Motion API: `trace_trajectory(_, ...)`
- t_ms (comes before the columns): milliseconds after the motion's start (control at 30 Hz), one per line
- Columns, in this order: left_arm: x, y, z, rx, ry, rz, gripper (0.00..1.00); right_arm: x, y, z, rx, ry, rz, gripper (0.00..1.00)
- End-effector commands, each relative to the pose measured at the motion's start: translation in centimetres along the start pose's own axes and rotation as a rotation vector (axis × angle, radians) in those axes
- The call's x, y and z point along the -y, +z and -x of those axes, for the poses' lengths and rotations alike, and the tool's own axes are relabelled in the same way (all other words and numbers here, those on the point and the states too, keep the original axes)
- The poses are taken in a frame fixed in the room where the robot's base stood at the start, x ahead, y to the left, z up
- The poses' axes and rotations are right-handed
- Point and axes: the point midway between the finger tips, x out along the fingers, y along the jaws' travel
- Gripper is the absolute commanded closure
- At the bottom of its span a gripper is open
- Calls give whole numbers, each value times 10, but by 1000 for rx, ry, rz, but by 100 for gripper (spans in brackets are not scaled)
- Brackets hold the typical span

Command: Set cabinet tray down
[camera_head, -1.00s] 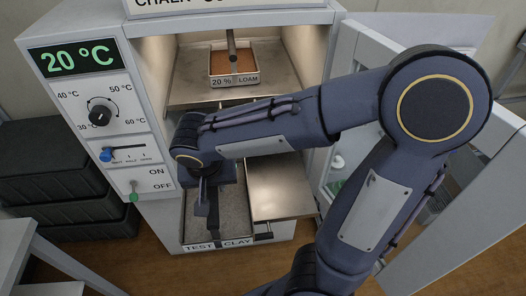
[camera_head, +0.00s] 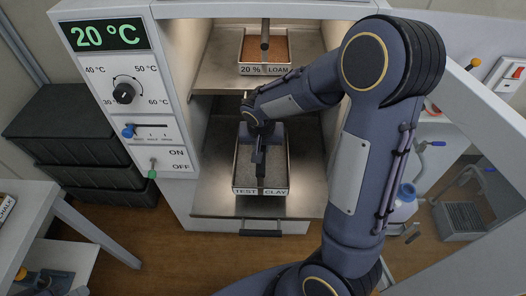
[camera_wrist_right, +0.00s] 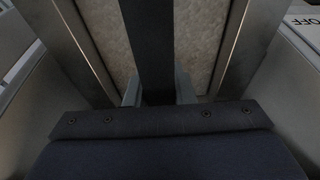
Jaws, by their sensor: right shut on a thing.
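The test clay tray (camera_head: 236,170) is a narrow rectangular tray of grey grains, labelled TEST CLAY on its front. It lies over the lower metal shelf (camera_head: 215,195) of the cabinet, inside its side edges. I cannot tell whether it touches the shelf. My right gripper (camera_head: 262,150) is over the tray, its fingertips hard to see in the head view. The right wrist view shows my right gripper (camera_wrist_right: 158,92) shut on the tray's dark handle (camera_wrist_right: 148,40), with grey grains on both sides. I cannot make out my left gripper in either view.
A 20% loam tray (camera_head: 264,69) sits on the upper shelf. The control panel (camera_head: 125,95) stands left, reading 20 °C. The lower shelf has a front handle (camera_head: 260,233). An open door (camera_head: 485,100) stands at right. Black crates (camera_head: 75,130) and a white table (camera_head: 75,225) are at left.

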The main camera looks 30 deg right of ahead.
Motion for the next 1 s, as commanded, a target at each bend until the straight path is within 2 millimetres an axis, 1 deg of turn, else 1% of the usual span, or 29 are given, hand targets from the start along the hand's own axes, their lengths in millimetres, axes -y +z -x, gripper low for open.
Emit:
trace_trajectory(167, 0, 0, 1, 0, 0, 0, 100, -2, -6, -10, -1, -1, 0, 100)
trace_trajectory(233, 0, 0, 1, 0, 0, 0, 100, -4, -9, -19, 0, 0, 0, 100)
trace_trajectory(300, 0, 1, -1, 0, 0, 0, 100, -3, -5, -31, 1, 1, 2, 100)
trace_trajectory(433, 1, 1, -2, 0, 0, 0, 100, -2, -1, -44, -1, -1, 1, 100)
trace_trajectory(533, 1, 1, -2, 0, 0, 0, 100, -2, -1, -47, -2, -3, 1, 100)
trace_trajectory(733, 1, 1, -2, 0, 0, 0, 100, -2, -1, -47, -3, -3, 0, 100)
trace_trajectory(900, 3, 3, -7, 0, 0, 0, 100, -2, 0, -51, -3, -3, 0, 100)
trace_trajectory(933, 2, 3, -5, 0, 0, 0, 100, -3, 0, -50, -1, -1, 0, 74)
trace_trajectory(1000, 2, 3, -5, 0, 0, 0, 100, -3, 0, -50, -1, -1, 0, 65)
